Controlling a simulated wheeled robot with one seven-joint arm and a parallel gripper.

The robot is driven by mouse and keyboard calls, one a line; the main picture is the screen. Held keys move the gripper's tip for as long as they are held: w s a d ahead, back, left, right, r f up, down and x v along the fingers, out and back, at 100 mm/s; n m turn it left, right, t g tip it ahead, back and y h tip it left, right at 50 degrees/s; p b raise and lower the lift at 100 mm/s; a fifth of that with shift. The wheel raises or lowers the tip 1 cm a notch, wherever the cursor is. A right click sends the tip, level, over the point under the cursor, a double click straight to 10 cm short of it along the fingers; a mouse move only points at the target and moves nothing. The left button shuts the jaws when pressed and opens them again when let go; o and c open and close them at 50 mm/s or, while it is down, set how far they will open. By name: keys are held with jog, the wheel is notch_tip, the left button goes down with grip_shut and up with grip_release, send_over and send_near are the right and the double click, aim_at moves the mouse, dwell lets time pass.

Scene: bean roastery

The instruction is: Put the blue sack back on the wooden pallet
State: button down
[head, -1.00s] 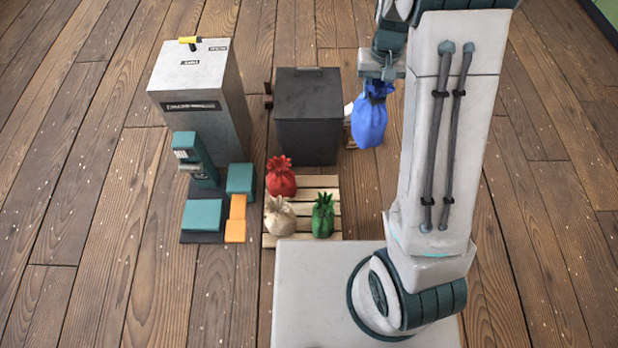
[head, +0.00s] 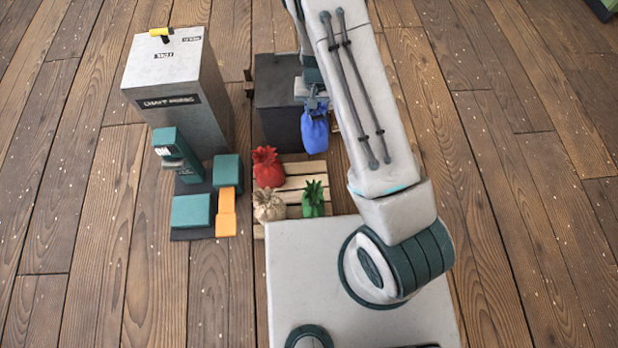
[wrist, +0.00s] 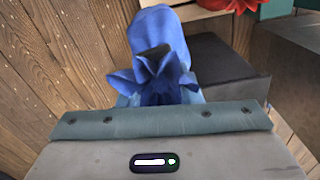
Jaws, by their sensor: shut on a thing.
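The blue sack (head: 314,132) hangs from my gripper (head: 314,102), which is shut on its gathered top. The sack is in the air, in front of the dark bin's right side in the head view. It also fills the upper middle of the wrist view (wrist: 160,40). The wooden pallet (head: 292,196) lies on the floor nearer to me, below the sack in the head view. On it stand a red sack (head: 268,168), a beige sack (head: 268,206) and a green sack (head: 313,198). The pallet's back right part looks bare. My fingertips are hidden in the wrist view.
The dark bin (head: 275,110) stands just behind the pallet. A tall grey chaff cabinet (head: 175,90) with a yellow handle is at the left. A teal machine (head: 178,155) with teal and orange blocks (head: 227,210) sits left of the pallet. Floor at the right is open.

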aim_at(309, 138)
jog(key=shift+m, duration=0.7)
jog(key=s+f, duration=0.1)
jog(key=f, duration=0.2)
jog(key=s+a+f, duration=0.1)
jog(key=f, duration=0.3)
jog(key=s+a+f, duration=0.1)
jog(key=f, duration=0.3)
jog(key=shift+s+a, duration=0.1)
jog(key=shift+s, duration=0.05)
notch_tip(309, 138, down, 10)
jog(key=b, duration=0.4)
jog(key=shift+f, duration=0.2)
jog(key=c, duration=1)
grip_release()
jog(key=shift+c, duration=0.2)
jog(key=shift+r, duration=0.15)
